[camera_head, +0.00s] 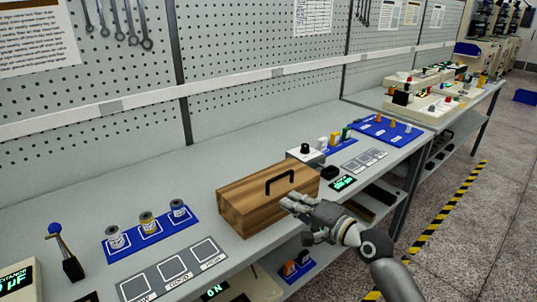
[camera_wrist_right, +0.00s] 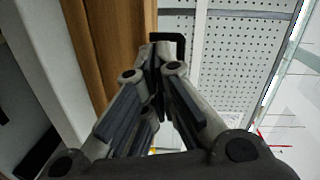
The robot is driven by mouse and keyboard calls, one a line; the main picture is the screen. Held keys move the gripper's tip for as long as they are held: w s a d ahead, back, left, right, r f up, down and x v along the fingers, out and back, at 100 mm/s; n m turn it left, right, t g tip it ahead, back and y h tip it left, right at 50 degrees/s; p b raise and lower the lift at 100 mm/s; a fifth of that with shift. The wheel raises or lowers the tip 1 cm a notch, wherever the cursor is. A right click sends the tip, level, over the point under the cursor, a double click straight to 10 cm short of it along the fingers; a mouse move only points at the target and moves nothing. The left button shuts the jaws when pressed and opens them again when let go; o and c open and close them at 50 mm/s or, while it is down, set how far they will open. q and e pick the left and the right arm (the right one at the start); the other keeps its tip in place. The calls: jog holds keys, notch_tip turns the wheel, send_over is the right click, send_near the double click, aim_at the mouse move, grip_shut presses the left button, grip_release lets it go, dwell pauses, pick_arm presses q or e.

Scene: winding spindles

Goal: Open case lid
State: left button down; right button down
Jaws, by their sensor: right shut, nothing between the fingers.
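A wooden case (camera_head: 262,205) with its lid shut sits on the grey bench near the front edge. A black handle (camera_head: 280,182) stands on top of the lid. My left gripper is not in view.
A blue mat (camera_head: 150,236) with several spools lies left of the case, with grey square pads (camera_head: 172,270) in front. A white box with a black knob (camera_head: 305,154) and a small display (camera_head: 343,182) stand to the right.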

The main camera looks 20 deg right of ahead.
jog(key=w+d+r+m+t, duration=0.2)
jog(key=w+d+r+m, duration=0.1)
jog(key=r, duration=0.3)
jog(key=x, duration=0.3)
jog(key=p+x, duration=0.1)
jog(key=x, duration=0.7)
jog(key=shift+w+f, duration=0.3)
jog(key=shift+f, duration=0.05)
jog(key=shift+x, duration=0.8)
jog(key=shift+s+f, duration=0.1)
